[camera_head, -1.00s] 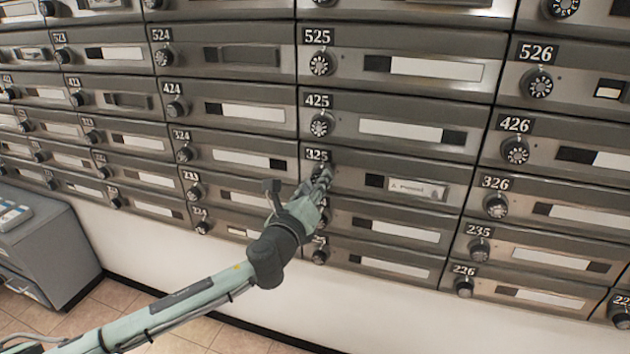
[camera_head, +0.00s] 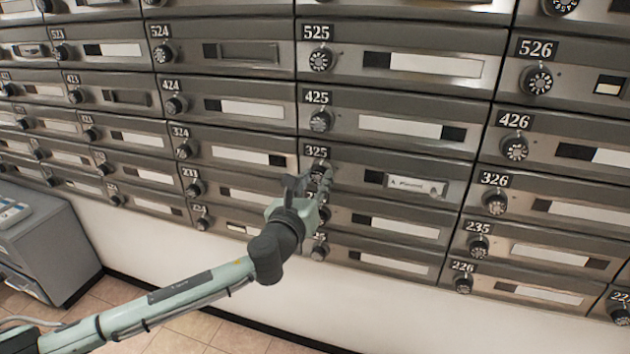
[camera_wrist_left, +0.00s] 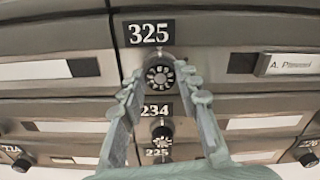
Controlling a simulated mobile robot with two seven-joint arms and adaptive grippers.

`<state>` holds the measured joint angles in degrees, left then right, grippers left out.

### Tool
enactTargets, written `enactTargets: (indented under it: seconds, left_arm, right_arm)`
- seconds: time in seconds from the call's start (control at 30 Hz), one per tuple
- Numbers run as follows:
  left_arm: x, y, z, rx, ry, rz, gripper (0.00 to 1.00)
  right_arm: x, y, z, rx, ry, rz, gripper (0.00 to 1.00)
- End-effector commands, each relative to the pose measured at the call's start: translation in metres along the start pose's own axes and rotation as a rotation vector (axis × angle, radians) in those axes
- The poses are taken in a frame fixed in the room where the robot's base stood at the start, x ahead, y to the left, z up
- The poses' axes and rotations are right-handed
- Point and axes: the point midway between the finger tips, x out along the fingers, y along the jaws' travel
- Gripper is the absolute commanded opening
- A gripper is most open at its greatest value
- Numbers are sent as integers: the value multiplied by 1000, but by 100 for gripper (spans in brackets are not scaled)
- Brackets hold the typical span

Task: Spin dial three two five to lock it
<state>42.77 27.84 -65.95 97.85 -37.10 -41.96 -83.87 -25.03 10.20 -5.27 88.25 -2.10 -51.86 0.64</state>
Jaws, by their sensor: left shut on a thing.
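Mailbox 325 (camera_head: 455,172) carries a black number plate and a light name label. Its round black dial (camera_wrist_left: 159,77) with white marks shows below the plate in the left wrist view. In the head view the dial (camera_head: 317,167) is partly covered by my fingers. My left gripper (camera_wrist_left: 160,80) has one finger on each side of this dial and is shut on it. In the head view the left gripper (camera_head: 324,178) reaches the door from below. The label of mailbox 325 (camera_wrist_left: 288,65) is at the right edge of the wrist view. My right gripper is out of view.
Dial 425 (camera_head: 320,121) is directly above. Mailbox 234 (camera_wrist_left: 242,106) with its own dial lies just below, close under my fingers. Dial 324 (camera_head: 185,151) is to the left and dial 326 (camera_head: 495,202) to the right. A grey cabinet (camera_head: 55,240) stands at the lower left.

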Motion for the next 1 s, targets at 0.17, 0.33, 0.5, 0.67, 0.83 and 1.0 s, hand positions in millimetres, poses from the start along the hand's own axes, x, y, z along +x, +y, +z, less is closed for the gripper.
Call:
enactTargets:
  seconds: [0.17, 0.33, 0.5, 0.67, 0.83, 1.0]
  left_arm:
    - [0, 0, 0, 0, 1, 1, 3]
    - [0, 0, 0, -1, 1, 1, 42]
    - [0, 0, 0, -1, 1, 0, 53]
    - [0, 0, 0, -1, 0, 0, 53]
    - [-9, 0, -1, -1, 1, -1, 53]
    - [-41, 1, -2, -1, 3, 0, 53]
  right_arm:
    - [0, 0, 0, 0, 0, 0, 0]
    - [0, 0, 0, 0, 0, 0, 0]
    - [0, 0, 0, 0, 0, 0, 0]
    - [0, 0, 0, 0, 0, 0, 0]
    - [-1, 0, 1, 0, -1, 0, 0]
    - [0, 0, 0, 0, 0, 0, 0]
